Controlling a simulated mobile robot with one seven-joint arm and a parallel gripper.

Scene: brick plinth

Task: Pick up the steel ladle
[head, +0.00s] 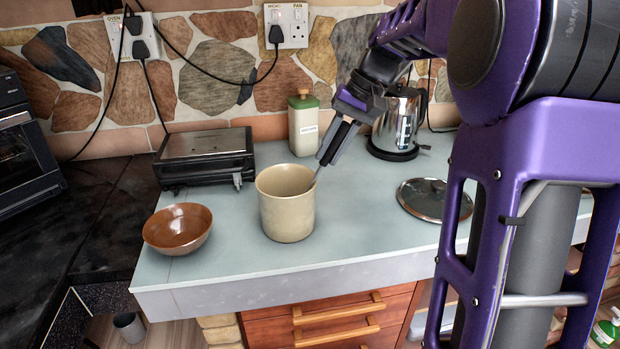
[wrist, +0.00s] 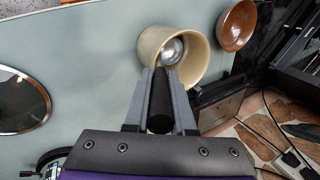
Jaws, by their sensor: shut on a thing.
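The steel ladle (wrist: 173,50) has a round shiny bowl and a black handle. Its bowl is inside a beige pot (head: 287,215), which stands upright on the counter. In the head view only a thin bit of the ladle (head: 315,179) shows at the pot's right rim. My gripper (head: 325,157) is above that rim, tilted down towards the pot. In the wrist view my gripper (wrist: 160,80) is shut on the black handle, with a finger on each side. The pot wall hides the ladle's lower end in the head view.
A brown bowl (head: 178,228) stands left of the pot, and a dark grill (head: 204,158) behind it. A green-topped canister (head: 304,125) and a steel kettle (head: 397,125) are at the back. A glass lid (head: 434,200) lies to the right. The counter's front edge (head: 300,282) is near the pot.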

